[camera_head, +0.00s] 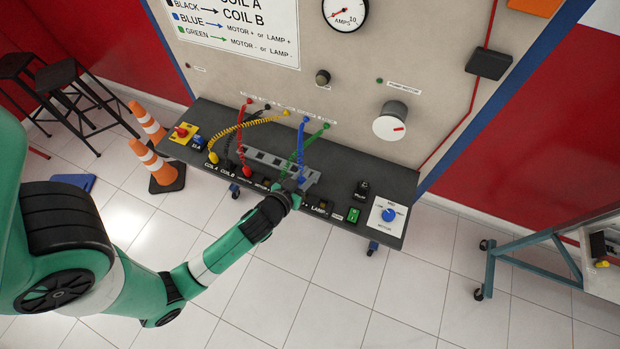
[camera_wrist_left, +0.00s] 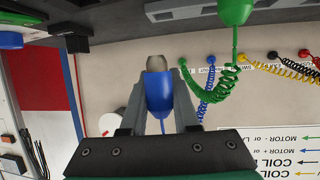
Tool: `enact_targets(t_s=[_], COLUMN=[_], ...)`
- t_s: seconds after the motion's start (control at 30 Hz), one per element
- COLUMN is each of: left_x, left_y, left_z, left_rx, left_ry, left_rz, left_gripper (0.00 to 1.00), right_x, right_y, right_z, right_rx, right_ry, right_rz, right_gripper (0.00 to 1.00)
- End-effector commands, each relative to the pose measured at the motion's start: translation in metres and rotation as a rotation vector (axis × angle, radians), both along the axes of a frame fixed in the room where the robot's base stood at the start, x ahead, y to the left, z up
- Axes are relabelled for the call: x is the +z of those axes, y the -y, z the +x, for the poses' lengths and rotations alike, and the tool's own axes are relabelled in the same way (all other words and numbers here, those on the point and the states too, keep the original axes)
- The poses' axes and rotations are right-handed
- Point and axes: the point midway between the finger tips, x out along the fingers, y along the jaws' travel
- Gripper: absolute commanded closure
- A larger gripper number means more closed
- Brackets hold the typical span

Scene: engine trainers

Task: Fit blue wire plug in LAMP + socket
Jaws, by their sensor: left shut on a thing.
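My left gripper (camera_head: 299,187) is at the front edge of the console, by the LAMP label (camera_head: 317,209). In the left wrist view the gripper (camera_wrist_left: 157,92) is shut on the blue plug (camera_wrist_left: 158,92), one finger on each side. The plug's bare metal tip (camera_wrist_left: 155,62) points up in that picture, toward the grey block (camera_wrist_left: 180,8), with a gap between. The blue wire (camera_head: 301,145) runs down from the panel to the gripper. The green plug (camera_wrist_left: 235,10) is beside the block, its coiled wire hanging. I cannot make out the LAMP + socket. The right gripper is not in view.
The red (camera_head: 246,171) and yellow (camera_head: 213,157) plugs stand at the console's left part. The grey slotted block (camera_head: 272,163) is close to the gripper. Cones (camera_head: 160,172) stand left on the floor.

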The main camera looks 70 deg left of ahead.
Motion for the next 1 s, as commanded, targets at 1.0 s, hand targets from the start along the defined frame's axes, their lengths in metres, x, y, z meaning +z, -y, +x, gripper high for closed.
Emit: enact_targets(t_s=[1.0], left_x=[-0.055], left_y=[0.001], left_z=[0.0], left_rx=[-0.001], left_ry=[0.0], left_rz=[0.001], left_gripper=[1.0], right_x=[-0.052], right_y=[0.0], right_z=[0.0], right_rx=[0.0], right_ry=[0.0], right_rz=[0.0], right_gripper=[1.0])
